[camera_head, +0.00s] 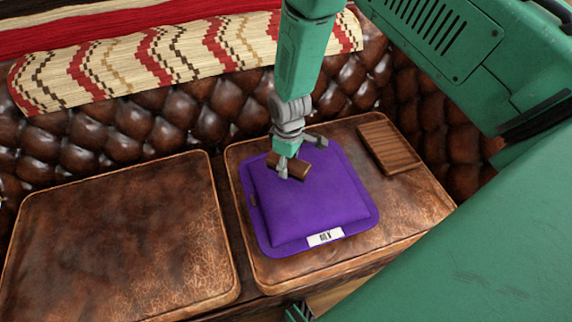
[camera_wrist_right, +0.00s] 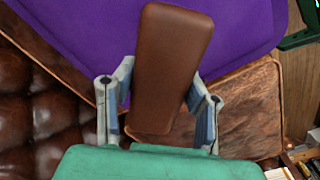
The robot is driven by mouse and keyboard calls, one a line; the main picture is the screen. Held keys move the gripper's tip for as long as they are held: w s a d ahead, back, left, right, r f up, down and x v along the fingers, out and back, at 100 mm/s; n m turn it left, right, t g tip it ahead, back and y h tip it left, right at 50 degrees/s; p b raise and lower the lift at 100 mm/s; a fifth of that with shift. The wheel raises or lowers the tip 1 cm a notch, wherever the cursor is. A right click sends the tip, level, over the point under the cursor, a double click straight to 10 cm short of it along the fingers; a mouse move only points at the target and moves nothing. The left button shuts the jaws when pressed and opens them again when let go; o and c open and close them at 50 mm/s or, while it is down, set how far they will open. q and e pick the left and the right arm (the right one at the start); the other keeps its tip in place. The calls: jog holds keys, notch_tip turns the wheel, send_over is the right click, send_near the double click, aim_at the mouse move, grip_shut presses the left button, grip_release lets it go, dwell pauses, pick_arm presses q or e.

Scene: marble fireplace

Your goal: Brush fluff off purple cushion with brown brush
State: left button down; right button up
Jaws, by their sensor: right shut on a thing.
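The purple cushion (camera_head: 310,212) lies flat on the right-hand leather seat, with a white label at its front edge. It also fills the top of the right wrist view (camera_wrist_right: 75,30). My right gripper (camera_head: 298,160) is over the cushion's back part, shut on the brown brush (camera_head: 273,159). In the right wrist view the brush (camera_wrist_right: 172,65) sits between the two fingers, its smooth brown back facing the camera. Its bristles are hidden, and I cannot tell if it touches the cushion. I see no clear fluff. My left gripper is not clearly visible.
A brown ridged wooden board (camera_head: 388,147) lies on the same seat (camera_head: 415,205), right of the cushion. The left-hand seat (camera_head: 120,235) is bare. A tufted leather backrest (camera_head: 190,110) and patterned woven cloth (camera_head: 150,60) stand behind.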

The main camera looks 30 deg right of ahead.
jog(key=shift+r+p, duration=0.35)
jog(key=shift+r, duration=0.25)
jog(key=shift+a+r+p, duration=0.25)
jog(key=shift+r+p, duration=0.2)
jog(key=shift+r, duration=0.2)
jog(key=shift+a+r+p, duration=0.25)
jog(key=shift+r+p, duration=0.2)
jog(key=shift+r, duration=0.15)
jog(key=shift+a+r, duration=0.15)
jog(key=shift+r, duration=0.05)
jog(key=shift+f, duration=0.1)
